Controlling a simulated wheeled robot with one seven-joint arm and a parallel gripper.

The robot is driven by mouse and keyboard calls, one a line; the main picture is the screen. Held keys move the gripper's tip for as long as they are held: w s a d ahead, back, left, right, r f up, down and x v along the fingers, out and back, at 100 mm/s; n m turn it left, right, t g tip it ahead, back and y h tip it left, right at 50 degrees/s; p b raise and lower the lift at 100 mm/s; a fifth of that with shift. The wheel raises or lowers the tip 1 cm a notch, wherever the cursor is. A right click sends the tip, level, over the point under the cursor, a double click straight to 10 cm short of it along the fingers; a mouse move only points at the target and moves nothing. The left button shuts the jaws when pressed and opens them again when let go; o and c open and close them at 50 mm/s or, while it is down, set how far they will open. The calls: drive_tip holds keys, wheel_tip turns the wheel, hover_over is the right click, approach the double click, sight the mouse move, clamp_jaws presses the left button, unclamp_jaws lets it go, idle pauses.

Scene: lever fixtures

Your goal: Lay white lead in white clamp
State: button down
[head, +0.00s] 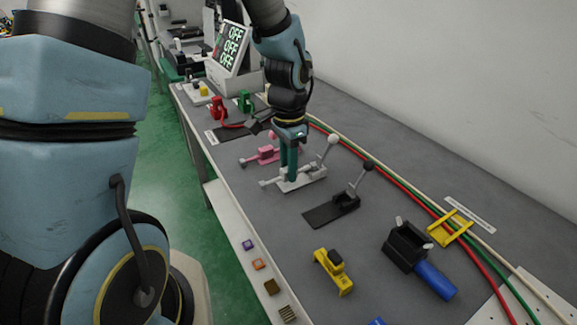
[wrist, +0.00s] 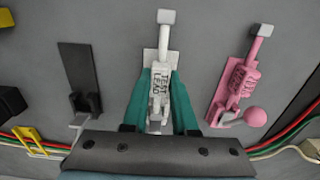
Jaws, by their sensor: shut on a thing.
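The white clamp (head: 301,180) stands on the grey bench, with a grey-tipped end towards the aisle and a lever with a grey ball (head: 334,139) tilted up towards the wall. In the wrist view the white clamp (wrist: 164,58) carries dark lettering that reads TEST LEAD. My gripper (head: 289,176) points down with its green fingers on either side of the clamp's lettered body, shut on it; the fingers also show in the wrist view (wrist: 161,92). The white lead (head: 403,179) runs along the wall side of the bench, apart from the fingers. Part of the clamp is hidden by my gripper.
A pink clamp (head: 264,154) and a black clamp (head: 343,202) flank the white one closely. Red and green cables (head: 440,219) run beside the white lead. Yellow (head: 333,270) and black-blue (head: 415,258) fixtures stand nearer. A sign (head: 230,45) reads OFF.

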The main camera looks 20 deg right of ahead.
drive_tip(key=shift+f, duration=0.25)
drive_tip(key=shift+f+b, duration=0.3)
drive_tip(key=shift+f, duration=0.05)
idle(0.3)
drive_tip(key=shift+c, duration=0.7)
unclamp_jaws()
drive_tip(key=shift+r, duration=0.1)
drive_tip(key=shift+r+p, duration=3.25)
drive_tip(key=shift+r, duration=0.2)
